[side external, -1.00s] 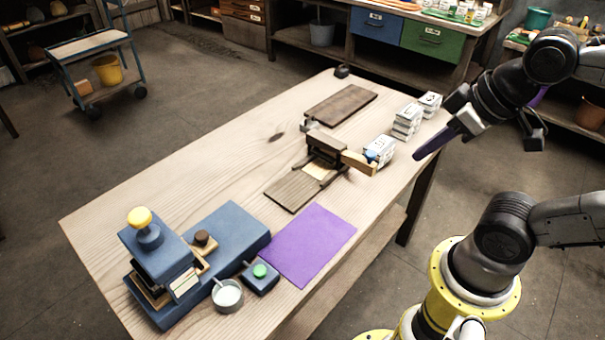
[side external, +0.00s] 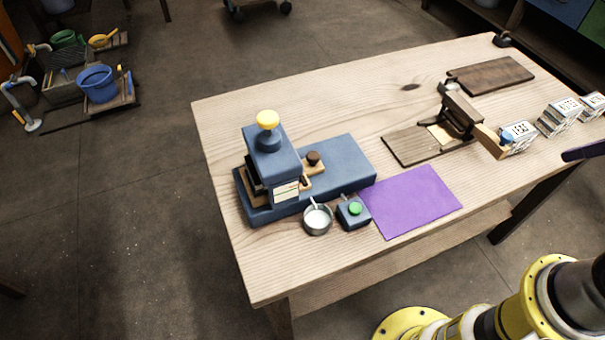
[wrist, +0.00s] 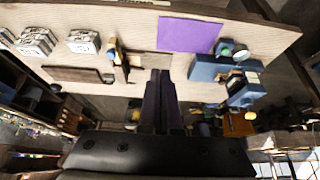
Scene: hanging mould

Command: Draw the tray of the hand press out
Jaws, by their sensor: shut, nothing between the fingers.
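The hand press (side external: 272,158) is blue with a yellow knob (side external: 267,119) on top and stands at the left of the table in the side view. Its wooden tray (side external: 314,170), with a dark brown knob (side external: 313,158), shows partly at the right side of the press head, above the long blue base (side external: 345,160). The press also shows in the wrist view (wrist: 243,92), at the right. My gripper (wrist: 160,74) has purple fingers, shut and empty. In the side view only a purple finger shows at the right edge, far from the press.
A wooden clamp-like device (side external: 457,112) and several white boxes (side external: 560,116) stand farther right.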

